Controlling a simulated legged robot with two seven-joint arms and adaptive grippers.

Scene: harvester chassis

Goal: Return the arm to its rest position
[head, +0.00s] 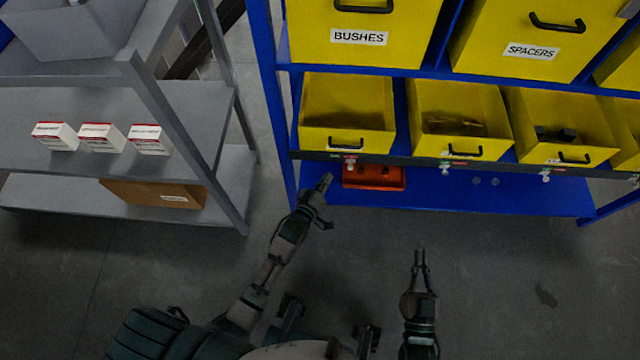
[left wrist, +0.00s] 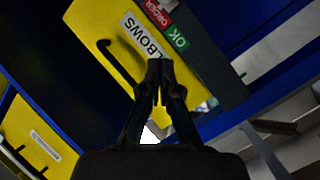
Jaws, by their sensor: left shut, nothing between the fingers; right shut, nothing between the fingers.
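My left gripper (head: 324,186) is shut and empty. In the head view its arm reaches up from the bottom left, and the fingertips appear in front of the blue rack's left end, beside the orange-red tray. In the left wrist view the closed fingers (left wrist: 160,75) point at a yellow bin labelled ELBOWS (left wrist: 125,50); I cannot tell the gap between them. My right gripper (head: 420,258) is shut and empty, pointing up the picture over the bare floor, clear of the rack.
The blue rack (head: 480,197) holds yellow bins, including BUSHES (head: 345,20) and SPACERS (head: 515,35). An orange-red tray (head: 374,178) sits on its lower shelf. A grey shelf (head: 190,105) at left carries white-red boxes (head: 100,137) and a cardboard box (head: 150,193). The floor between is clear.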

